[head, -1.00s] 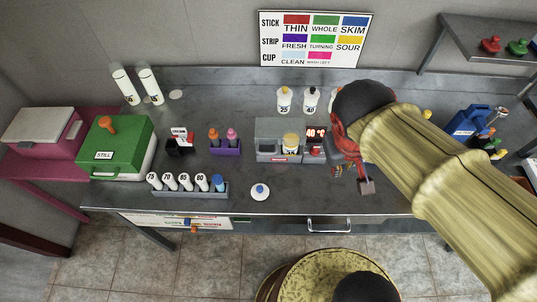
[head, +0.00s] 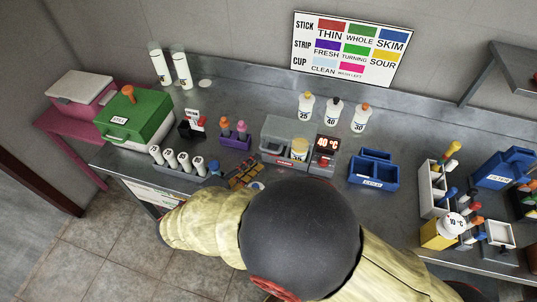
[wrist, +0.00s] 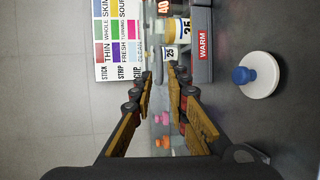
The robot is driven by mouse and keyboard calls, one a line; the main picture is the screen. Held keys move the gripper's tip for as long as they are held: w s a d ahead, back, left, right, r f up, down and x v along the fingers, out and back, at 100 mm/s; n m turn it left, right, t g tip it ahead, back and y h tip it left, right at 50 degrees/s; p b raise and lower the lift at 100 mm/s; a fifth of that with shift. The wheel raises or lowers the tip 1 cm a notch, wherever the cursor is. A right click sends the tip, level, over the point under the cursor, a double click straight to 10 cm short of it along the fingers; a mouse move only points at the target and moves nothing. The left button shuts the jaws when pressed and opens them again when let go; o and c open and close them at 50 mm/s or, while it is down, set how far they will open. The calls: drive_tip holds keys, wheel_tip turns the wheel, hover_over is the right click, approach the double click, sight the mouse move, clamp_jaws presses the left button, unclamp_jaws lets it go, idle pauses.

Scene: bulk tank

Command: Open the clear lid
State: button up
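The grey warming box (head: 272,152) stands near the middle of the bench, with a yellow-banded bottle (head: 299,149) at its right part. The clear lid's edges and position are hard to make out on this box. In the wrist view, the box's red WARM label (wrist: 203,44) is close to the right fingertip. My gripper (head: 246,174) is in front of the box, low over the bench. In the wrist view my gripper (wrist: 161,72) shows two separated fingers, open and with nothing visibly held. A grey bar-like shape (wrist: 158,66) shows beyond the tips; contact is unclear.
A white disc with a blue knob (wrist: 248,77) lies at the bench front beside my gripper. A purple rack (head: 235,140) and white tubes (head: 183,162) are left of the box. A red 40 °C unit (head: 322,160) and blue tray (head: 373,173) are right.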

sight(269, 152)
drive_tip(key=b+x, duration=0.1)
drive_tip(key=x, duration=0.6)
drive_tip(key=shift+w+d+f+b, duration=0.15)
drive_tip(key=shift+w+d+b, duration=0.05)
drive_tip(key=shift+d+b, duration=0.1)
drive_tip(key=c, duration=0.4)
clamp_jaws()
